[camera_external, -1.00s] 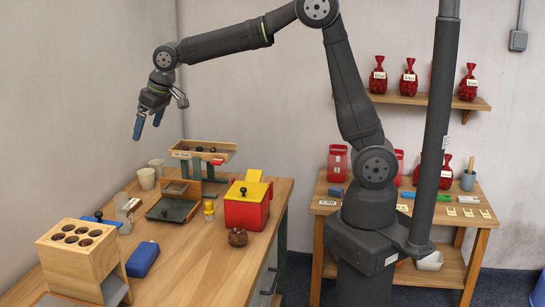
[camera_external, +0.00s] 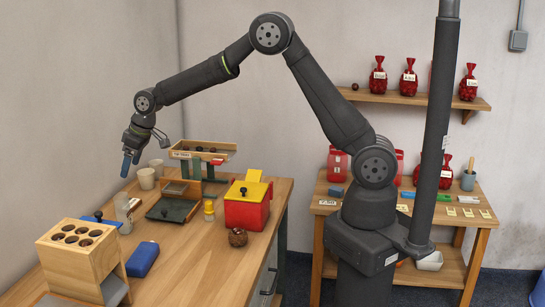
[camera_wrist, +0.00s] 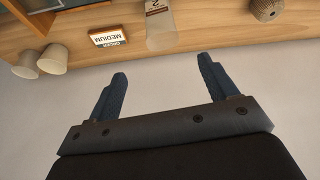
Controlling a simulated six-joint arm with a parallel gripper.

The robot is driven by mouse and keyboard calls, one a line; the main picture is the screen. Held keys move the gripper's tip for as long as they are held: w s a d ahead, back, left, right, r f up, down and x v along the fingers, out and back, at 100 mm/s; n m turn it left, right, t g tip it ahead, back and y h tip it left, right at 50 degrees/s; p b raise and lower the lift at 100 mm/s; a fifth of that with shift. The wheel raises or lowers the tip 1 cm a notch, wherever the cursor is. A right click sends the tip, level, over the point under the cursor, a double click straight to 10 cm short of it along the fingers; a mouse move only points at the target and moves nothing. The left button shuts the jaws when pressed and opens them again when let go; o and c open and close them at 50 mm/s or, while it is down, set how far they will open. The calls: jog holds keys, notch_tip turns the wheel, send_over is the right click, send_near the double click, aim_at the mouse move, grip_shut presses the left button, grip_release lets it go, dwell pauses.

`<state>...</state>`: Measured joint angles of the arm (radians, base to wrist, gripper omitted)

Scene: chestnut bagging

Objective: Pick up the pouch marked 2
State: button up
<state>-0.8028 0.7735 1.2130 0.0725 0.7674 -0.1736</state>
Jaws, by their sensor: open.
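A pale, see-through pouch (camera_wrist: 162,31) with a label reading 2 stands on the wooden table, at the top middle of the wrist view. A pale, clear item (camera_external: 122,208) at the table's left edge in the external view looks like the same pouch, but its label is too small to read. My gripper (camera_external: 131,164) hangs above the table's far left side, fingers pointing down. In the wrist view my gripper (camera_wrist: 158,70) is open and empty, its blue-grey fingers spread wide, with the pouch beyond the fingertips and apart from them.
An ORDER MEDIUM card (camera_wrist: 108,37) stands beside the pouch. Two beige cups (camera_wrist: 53,59) are to its left. A wooden holed block (camera_external: 78,248), blue box (camera_external: 142,260), and red box (camera_external: 246,210) also stand on the table.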

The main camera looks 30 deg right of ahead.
aim_at(122, 203)
jog(key=x, duration=1.2)
jog(key=shift+s+x, duration=0.15)
jog(key=shift+x, duration=1.25)
jog(key=shift+s+x, duration=0.15)
jog(key=shift+x, duration=1.2)
jog(key=shift+d+f, duration=0.1)
jog(key=c, duration=1.1)
